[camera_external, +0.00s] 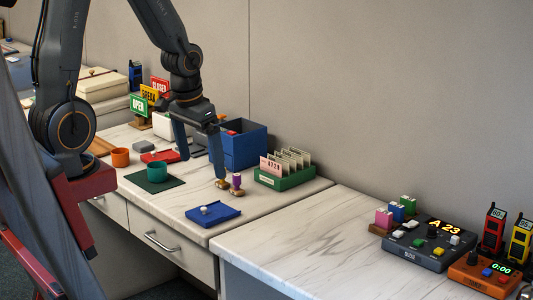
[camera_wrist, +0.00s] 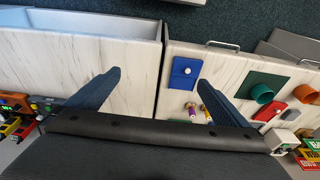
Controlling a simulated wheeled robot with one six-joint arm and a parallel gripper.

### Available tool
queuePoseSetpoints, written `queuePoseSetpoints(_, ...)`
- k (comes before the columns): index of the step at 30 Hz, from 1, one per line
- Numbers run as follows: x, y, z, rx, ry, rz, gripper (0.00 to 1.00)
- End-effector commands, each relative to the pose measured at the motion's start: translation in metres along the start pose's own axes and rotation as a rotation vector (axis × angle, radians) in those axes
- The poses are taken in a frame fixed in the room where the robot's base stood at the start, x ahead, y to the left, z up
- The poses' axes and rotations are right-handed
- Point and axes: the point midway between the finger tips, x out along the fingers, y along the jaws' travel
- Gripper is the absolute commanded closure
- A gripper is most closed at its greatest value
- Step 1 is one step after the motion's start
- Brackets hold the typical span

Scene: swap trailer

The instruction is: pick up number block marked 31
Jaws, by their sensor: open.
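My gripper (camera_external: 201,168) is open and empty above the left worktop, in front of the blue bin. I cannot read the number 31 on anything. Small coloured blocks with white tops stand in a row on the right worktop: a pink one (camera_external: 383,217), a blue one (camera_external: 396,211) and a green one (camera_external: 408,204). Their markings are too small to read. My gripper is well to the left of them.
A blue bin (camera_external: 245,148) and a green card holder (camera_external: 286,178) stand near the wall. A blue tray (camera_external: 213,215) and small stamps (camera_external: 236,185) are nearby. A dark console (camera_external: 428,243) reads "A 23". The right worktop's left half (camera_external: 310,240) is clear.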

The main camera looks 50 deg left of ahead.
Motion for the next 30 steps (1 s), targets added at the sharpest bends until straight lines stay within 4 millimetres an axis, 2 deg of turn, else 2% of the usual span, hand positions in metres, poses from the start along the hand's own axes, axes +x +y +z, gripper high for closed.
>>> queuePoseSetpoints(2,-0.007,-0.004,0.010,-0.009,-0.030,-0.002,0.03)
queuePoseSetpoints(9,-0.011,-0.005,0.018,-0.014,-0.056,-0.003,0.43)
queuePoseSetpoints(17,-0.010,-0.005,0.017,-0.014,-0.055,-0.003,0.43)
queuePoseSetpoints(20,-0.006,-0.003,0.005,-0.010,-0.047,-0.007,0.43)
queuePoseSetpoints(23,0.005,0.004,-0.031,-0.005,-0.025,-0.018,0.43)
queuePoseSetpoints(26,0.024,0.020,-0.086,0.002,0.013,-0.034,0.43)
queuePoseSetpoints(30,0.056,0.056,-0.172,0.005,0.085,-0.052,0.43)
